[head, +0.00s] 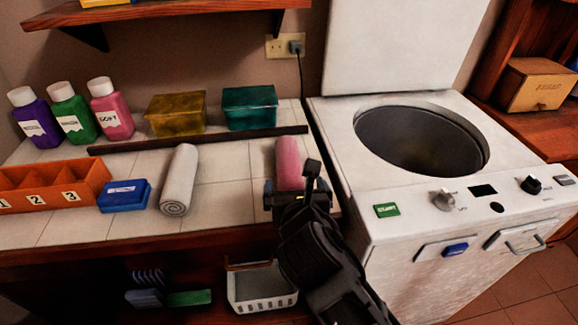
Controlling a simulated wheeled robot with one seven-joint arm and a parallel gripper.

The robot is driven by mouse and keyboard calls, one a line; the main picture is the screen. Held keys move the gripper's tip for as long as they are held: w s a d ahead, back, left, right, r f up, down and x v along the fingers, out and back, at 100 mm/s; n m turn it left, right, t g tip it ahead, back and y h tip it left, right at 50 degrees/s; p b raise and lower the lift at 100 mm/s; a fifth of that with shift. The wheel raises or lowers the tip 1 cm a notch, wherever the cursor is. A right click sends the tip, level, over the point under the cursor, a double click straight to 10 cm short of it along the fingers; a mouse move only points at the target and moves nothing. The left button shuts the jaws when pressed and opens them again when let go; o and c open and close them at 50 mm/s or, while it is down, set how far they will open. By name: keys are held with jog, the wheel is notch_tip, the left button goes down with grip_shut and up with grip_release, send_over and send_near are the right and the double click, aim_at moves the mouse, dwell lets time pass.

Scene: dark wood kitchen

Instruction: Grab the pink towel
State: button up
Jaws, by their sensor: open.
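The pink towel (289,160) is a rolled cylinder lying on the white tiled counter, near its right end beside the washing machine. Its near end is hidden behind my gripper (290,190). My gripper is black, reaches in from the lower right, and is open at the near end of the towel. One finger shows at the right of the towel and a part of the gripper at its left. I cannot tell whether the fingers touch the towel.
A white rolled towel (180,180) lies to the left, with a blue box (124,196) and an orange divided tray (85,184) beyond. Yellow (176,114) and teal (249,107) containers stand behind a dark ledge (200,140). The open-lidded washing machine (340,150) borders the right.

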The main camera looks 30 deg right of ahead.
aim_at(291, 178)
jog(key=x, duration=0.5)
jog(key=shift+w+a, duration=0.1)
jog(key=shift+w, duration=0.1)
jog(key=c, duration=1.1)
jog(key=shift+c, duration=0.2)
jog(key=shift+r, duration=0.1)
